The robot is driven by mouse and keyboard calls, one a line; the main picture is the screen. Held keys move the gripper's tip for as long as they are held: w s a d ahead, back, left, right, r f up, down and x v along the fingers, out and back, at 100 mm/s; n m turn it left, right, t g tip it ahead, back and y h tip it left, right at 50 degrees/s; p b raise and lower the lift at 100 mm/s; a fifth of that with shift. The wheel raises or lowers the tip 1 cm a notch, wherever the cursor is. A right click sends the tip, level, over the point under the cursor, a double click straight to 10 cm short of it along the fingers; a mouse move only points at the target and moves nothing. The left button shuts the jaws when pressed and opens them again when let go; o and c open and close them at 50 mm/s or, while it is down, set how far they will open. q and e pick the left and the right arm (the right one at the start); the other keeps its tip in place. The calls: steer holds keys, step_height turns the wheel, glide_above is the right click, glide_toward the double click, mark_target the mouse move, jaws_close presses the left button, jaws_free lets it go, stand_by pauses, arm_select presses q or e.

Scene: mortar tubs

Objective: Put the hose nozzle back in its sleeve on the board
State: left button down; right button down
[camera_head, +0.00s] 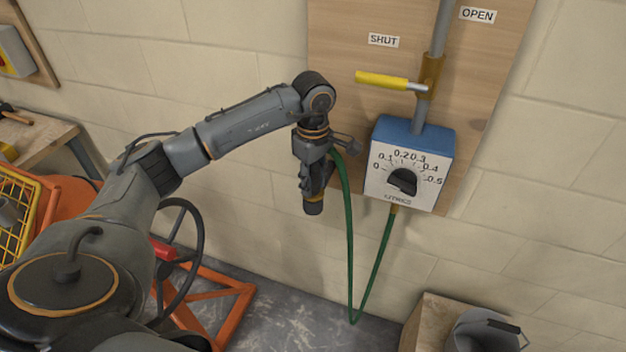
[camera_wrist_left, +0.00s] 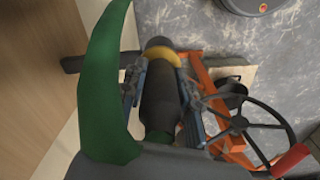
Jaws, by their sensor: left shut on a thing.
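My left gripper (camera_head: 316,178) is shut on the hose nozzle (camera_head: 314,207), a dark body with a yellow ring, pointing down in front of the wall. In the left wrist view the nozzle (camera_wrist_left: 159,100) lies between the two fingers of the left gripper (camera_wrist_left: 160,82). A green hose (camera_head: 349,240) runs from the gripper down in a loop and up to the dial box. The wooden board (camera_head: 340,85) is on the wall, up and right of the gripper. I cannot make out the sleeve for certain; a dark bar (camera_wrist_left: 85,62) shows beside the nozzle. My right gripper is not in view.
A blue and white dial box (camera_head: 410,165) and a yellow valve lever (camera_head: 382,80) are on the board. An orange frame (camera_head: 235,305) with a handwheel (camera_head: 180,255) stands below left. A bucket (camera_head: 485,332) is at the lower right.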

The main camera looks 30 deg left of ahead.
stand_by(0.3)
arm_select(q)
steer(key=c, duration=0.9)
jaws_free()
steer(key=shift+r, duration=0.1)
step_height(320, 180, up, 12)
steer(key=shift+f, duration=0.1)
